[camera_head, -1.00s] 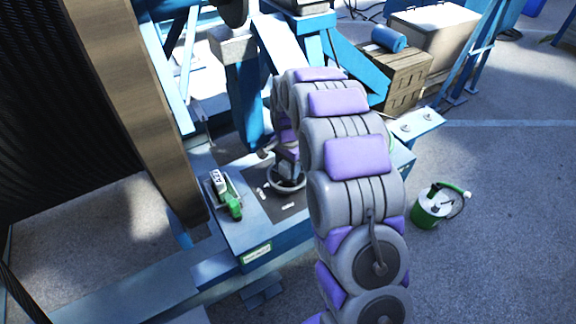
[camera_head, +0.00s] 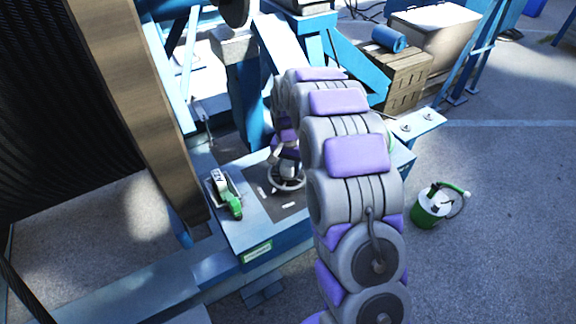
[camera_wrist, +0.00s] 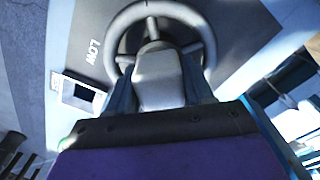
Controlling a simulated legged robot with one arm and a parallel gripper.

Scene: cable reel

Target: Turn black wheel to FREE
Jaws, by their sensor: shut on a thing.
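The wheel (camera_head: 288,189) sits on the dark top panel of the blue control box (camera_head: 235,226), partly hidden by my arm in the head view. In the wrist view the wheel's rim (camera_wrist: 150,8) looks grey in the light and curves around beyond my gripper (camera_wrist: 160,75). My gripper is down at the wheel and shut on it, covering the hub and near side. The marking LOW (camera_wrist: 94,52) is printed left of the wheel in the wrist view. Pale markings lie around the wheel in the head view, too small to read. No FREE marking is legible.
A green-and-white device (camera_head: 227,195) stands on the box left of the wheel. The large reel flange (camera_head: 145,110) rises at left, beside a blue post (camera_head: 243,95). A green bucket (camera_head: 432,208) stands on the floor at right. A wooden crate (camera_head: 402,80) is behind.

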